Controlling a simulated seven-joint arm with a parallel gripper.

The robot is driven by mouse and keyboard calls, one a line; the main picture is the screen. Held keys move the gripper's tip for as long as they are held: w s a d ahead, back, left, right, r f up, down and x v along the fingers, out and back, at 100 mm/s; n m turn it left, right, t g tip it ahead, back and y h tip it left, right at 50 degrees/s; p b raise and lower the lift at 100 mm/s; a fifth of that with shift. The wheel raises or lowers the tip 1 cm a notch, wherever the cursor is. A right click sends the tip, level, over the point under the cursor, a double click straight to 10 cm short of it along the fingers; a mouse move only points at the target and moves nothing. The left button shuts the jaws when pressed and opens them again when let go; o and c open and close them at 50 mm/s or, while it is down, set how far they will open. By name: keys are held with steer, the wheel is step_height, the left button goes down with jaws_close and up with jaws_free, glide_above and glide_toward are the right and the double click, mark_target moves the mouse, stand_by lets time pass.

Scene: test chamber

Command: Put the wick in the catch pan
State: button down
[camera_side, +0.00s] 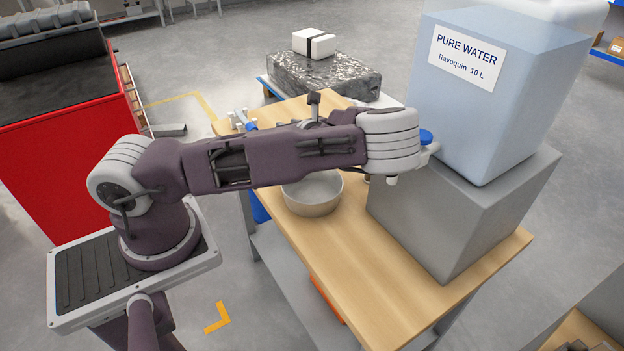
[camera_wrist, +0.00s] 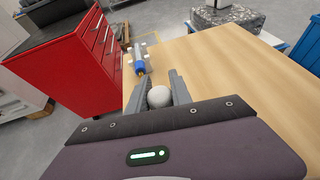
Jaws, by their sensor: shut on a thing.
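My gripper (camera_wrist: 153,76) shows in the wrist view with its two grey fingers on either side of a pale, rounded piece (camera_wrist: 159,96), which seems to be the wick; its lower part is hidden. The fingers are shut on it. In the side view my arm hides the fingers and the held piece. The catch pan seems to be the round grey bowl (camera_side: 313,193) on the wooden table, below my arm; its far rim is partly covered by the arm. I cannot make out the pan in the wrist view.
A blue-and-white tool (camera_wrist: 139,60) with an orange tip lies near white pegs at the table's edge. A grey block (camera_side: 450,215) bearing a large water container (camera_side: 500,85) stands right of the bowl. The front wooden tabletop (camera_side: 370,285) is clear. A red cabinet (camera_side: 60,150) stands left.

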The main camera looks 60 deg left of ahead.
mark_target(316, 196)
steer(key=d+f+t, duration=0.1)
steer(key=d, duration=0.3)
steer(key=d+f+m, duration=0.1)
steer(key=d+f, duration=0.1)
steer(key=d, duration=0.2)
steer(key=d+f+m+t, duration=0.1)
steer(key=d+f, duration=0.1)
steer(key=d, duration=0.3)
steer(key=shift+s+t, duration=0.15)
steer(key=shift+t, duration=0.15)
steer(key=shift+d+f, duration=0.25)
steer(key=shift+d, duration=0.05)
steer(key=shift+f, duration=1.4)
steer(key=c, duration=1.1)
jaws_free()
steer(key=shift+c, duration=0.2)
